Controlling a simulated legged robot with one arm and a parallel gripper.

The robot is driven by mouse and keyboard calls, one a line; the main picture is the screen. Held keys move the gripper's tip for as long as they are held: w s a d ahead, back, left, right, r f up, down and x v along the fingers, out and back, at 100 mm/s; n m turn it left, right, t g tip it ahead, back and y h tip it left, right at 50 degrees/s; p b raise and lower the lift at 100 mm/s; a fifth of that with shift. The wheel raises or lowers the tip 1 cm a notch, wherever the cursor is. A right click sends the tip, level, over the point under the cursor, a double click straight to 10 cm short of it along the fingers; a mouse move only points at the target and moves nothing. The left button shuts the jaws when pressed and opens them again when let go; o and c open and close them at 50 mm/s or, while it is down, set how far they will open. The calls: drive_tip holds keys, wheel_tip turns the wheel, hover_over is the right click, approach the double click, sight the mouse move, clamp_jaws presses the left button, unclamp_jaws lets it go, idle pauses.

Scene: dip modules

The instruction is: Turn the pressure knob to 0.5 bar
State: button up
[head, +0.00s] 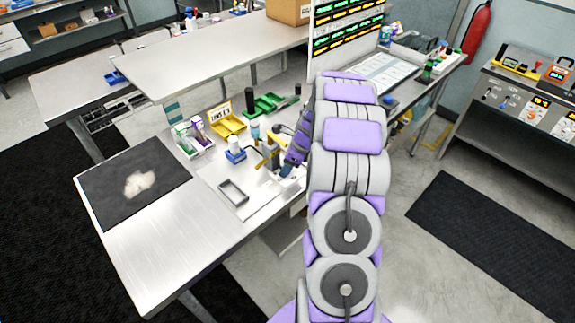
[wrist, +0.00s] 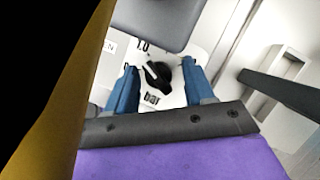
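The black pressure knob (wrist: 160,77) shows in the wrist view on a white dial face, with "1.0" printed above it and "bar" below. Its white pointer line aims up and left, toward the "1.0" side; the exact reading cannot be told. My gripper (wrist: 159,66) is open, with one blue finger on each side of the knob. Gaps show between the fingers and the knob, so I see no clear grip. In the head view my gripper (head: 288,168) is low over the right part of the metal bench; the knob is hidden there.
A yellow surface (wrist: 55,110) is close on the left of the wrist view. A dark grey block (wrist: 160,22) lies above the dial, and a dark bar (wrist: 285,93) lies to the right.

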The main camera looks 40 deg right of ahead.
drive_tip(key=shift+o, duration=0.2)
drive_tip(key=shift+s, duration=0.1)
drive_tip(key=p+v, duration=0.3)
drive_tip(key=v, duration=1.4)
drive_tip(key=shift+d, duration=0.2)
drive_tip(key=shift+r, duration=0.15)
drive_tip(key=shift+c, duration=0.2)
